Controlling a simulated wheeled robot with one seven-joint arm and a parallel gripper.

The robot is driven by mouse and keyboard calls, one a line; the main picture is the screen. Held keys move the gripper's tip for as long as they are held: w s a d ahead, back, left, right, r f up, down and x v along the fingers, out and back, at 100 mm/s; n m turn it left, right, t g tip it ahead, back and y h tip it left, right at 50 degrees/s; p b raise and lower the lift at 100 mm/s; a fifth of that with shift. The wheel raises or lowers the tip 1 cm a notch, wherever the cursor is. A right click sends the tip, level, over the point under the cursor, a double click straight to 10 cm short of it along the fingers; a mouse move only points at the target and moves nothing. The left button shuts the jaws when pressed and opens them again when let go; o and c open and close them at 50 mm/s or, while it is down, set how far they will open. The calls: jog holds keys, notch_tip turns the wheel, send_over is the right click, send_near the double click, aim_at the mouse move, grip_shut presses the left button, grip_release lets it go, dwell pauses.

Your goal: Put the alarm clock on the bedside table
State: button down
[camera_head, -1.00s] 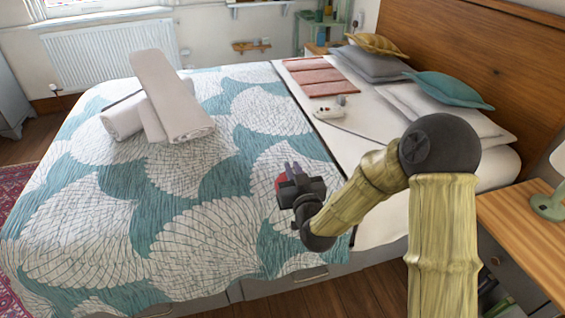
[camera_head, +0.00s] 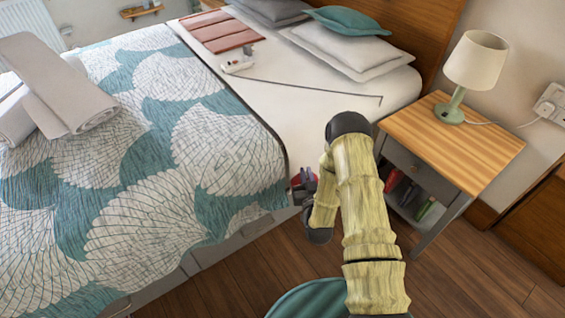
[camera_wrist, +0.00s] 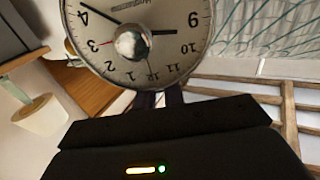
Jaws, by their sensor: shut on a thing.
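The alarm clock (camera_wrist: 140,35) fills the top of the wrist view, its round cream dial upside down in the picture. My gripper (camera_wrist: 160,99) is shut on it at the dial's lower edge. In the head view, my gripper (camera_head: 304,186) is over the bed's near edge, and only a small red part of the clock (camera_head: 296,181) shows beside it. The bedside table (camera_head: 482,150) has a wooden top and stands to the right of my gripper, apart from it. Its top also shows at the left of the wrist view (camera_wrist: 88,88).
A lamp (camera_head: 476,62) with a green base stands at the back of the tabletop; the front is clear. Books (camera_head: 400,188) fill the shelf below. The bed (camera_head: 200,150) lies left, with a white device (camera_head: 237,66) and towels (camera_head: 50,85) on it.

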jog(key=shift+m+h, duration=0.5)
jog(key=shift+h, duration=0.1)
jog(key=d+f, duration=0.4)
jog(key=shift+w, duration=0.1)
jog(key=shift+s+a+f, duration=0.15)
jog(key=shift+s+f, duration=0.2)
jog(key=shift+f, duration=0.4)
jog(key=shift+w+r, duration=0.25)
jog(key=shift+r, duration=0.35)
jog(key=shift+w+r, duration=0.2)
jog(key=shift+r, duration=0.35)
